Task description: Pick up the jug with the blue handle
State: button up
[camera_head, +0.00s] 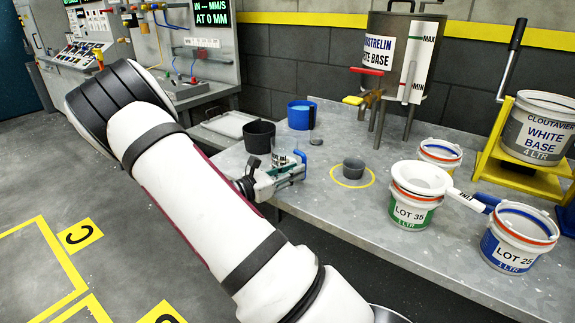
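My gripper (288,172) is over the left part of the grey bench, low near its front edge. A small pale thing with dark marks (281,157) and a curved blue part (300,156) show at its fingers. They are too small to tell whether this is a jug with a blue handle, or whether the fingers are closed on it. A blue jug-like cup (301,115) stands upright behind, apart from my gripper. A dark grey cup (259,137) stands just behind my gripper.
A small grey cup (353,168) stands in a yellow ring. A white funnel-like dish (421,178) sits on the LOT 35 pail (411,212). The LOT 25 pail (514,250), a tank (392,45) and a yellow stand (490,165) are also right. The bench front middle (350,212) is clear.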

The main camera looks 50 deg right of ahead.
jog(key=d, duration=0.2)
jog(key=s+d, duration=0.1)
jog(key=d, duration=0.1)
jog(key=shift+c, duration=0.4)
grip_shut()
jog(key=shift+w+r, duration=0.1)
jog(key=shift+r, duration=0.05)
